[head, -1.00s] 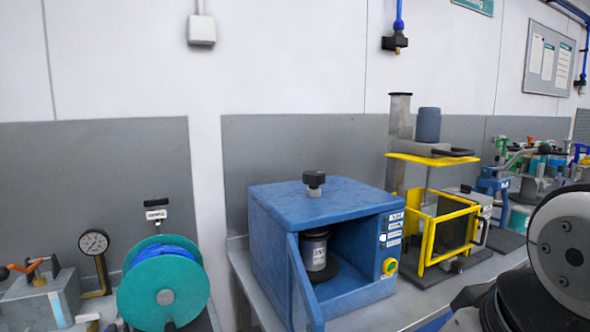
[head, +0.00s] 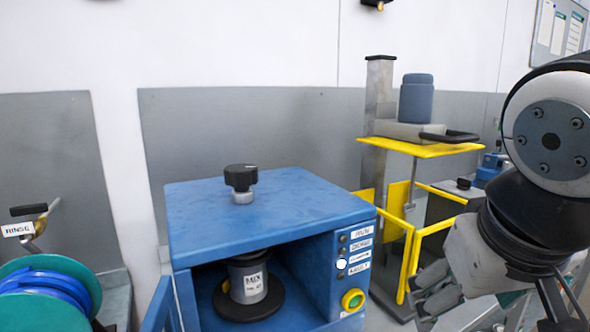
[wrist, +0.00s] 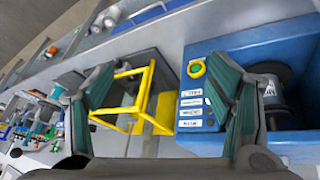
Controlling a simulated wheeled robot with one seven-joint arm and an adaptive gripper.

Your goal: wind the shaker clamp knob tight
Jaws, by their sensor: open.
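The blue shaker (head: 270,215) stands on the bench with its front open. Its black clamp knob (head: 241,178) sits on a short metal stem on top. Inside, a grey can labelled MIX (head: 248,280) stands on a round black plate. My gripper (head: 435,290) is low at the right in the head view, in front of the yellow-framed machine and apart from the shaker. In the wrist view my gripper (wrist: 170,105) is open, its fingers wide apart with nothing between them. The shaker (wrist: 260,60) shows behind the right finger there; the knob is not in that view.
The yellow-guarded machine (head: 420,150) with a tall column stands right of the shaker. A teal hose reel (head: 50,295) and a tap labelled RINSE (head: 28,225) are at left. The shaker's blue door (head: 157,305) hangs open at its left. Space above the knob is clear.

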